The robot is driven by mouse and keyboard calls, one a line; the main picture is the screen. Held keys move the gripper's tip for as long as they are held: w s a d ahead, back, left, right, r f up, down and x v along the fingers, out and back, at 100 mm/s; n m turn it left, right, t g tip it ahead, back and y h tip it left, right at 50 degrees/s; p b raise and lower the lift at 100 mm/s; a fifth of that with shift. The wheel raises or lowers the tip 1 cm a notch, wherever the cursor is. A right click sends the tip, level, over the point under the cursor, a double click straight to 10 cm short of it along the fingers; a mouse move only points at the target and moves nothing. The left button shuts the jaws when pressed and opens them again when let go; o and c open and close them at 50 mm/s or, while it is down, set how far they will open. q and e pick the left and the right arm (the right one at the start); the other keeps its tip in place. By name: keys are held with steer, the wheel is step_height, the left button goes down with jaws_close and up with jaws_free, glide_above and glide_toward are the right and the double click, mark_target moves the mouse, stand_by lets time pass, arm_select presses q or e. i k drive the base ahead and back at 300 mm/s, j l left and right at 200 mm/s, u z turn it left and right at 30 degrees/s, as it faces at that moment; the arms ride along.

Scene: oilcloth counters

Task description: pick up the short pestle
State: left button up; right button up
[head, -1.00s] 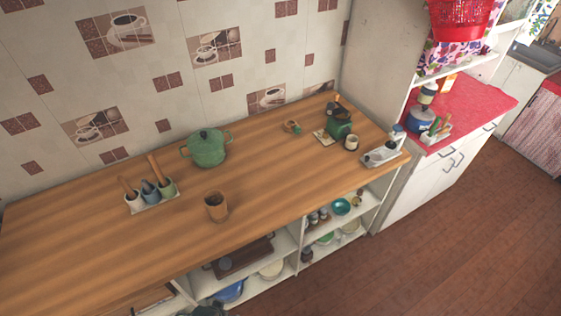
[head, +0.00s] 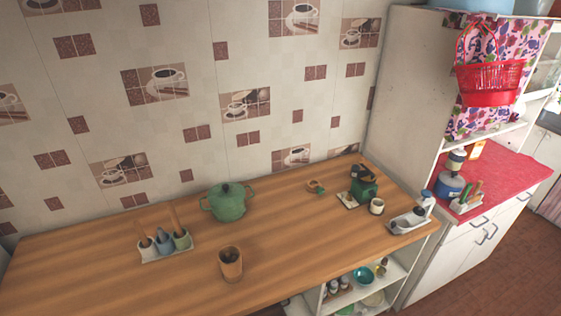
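A small white tray (head: 165,252) stands on the left part of the wooden counter, holding three small cups in white, blue-grey and green. A long wooden pestle handle (head: 175,217) sticks up from the green cup (head: 182,240) on the right. A shorter brown handle (head: 144,241), which looks like the short pestle, shows at the white cup on the left. The blue-grey cup (head: 164,243) has a small dark piece in it. The lower ends inside the cups are hidden. Neither of my grippers is in view.
A green lidded pot (head: 229,202) stands behind and right of the tray. A brown wooden cup (head: 231,262) stands near the front edge. A green grinder (head: 364,190), a cream cup (head: 377,206) and a grey caddy (head: 408,221) stand at the right. The counter's left part is bare.

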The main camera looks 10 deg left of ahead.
mark_target(137, 223)
steer(key=u, duration=1.5)
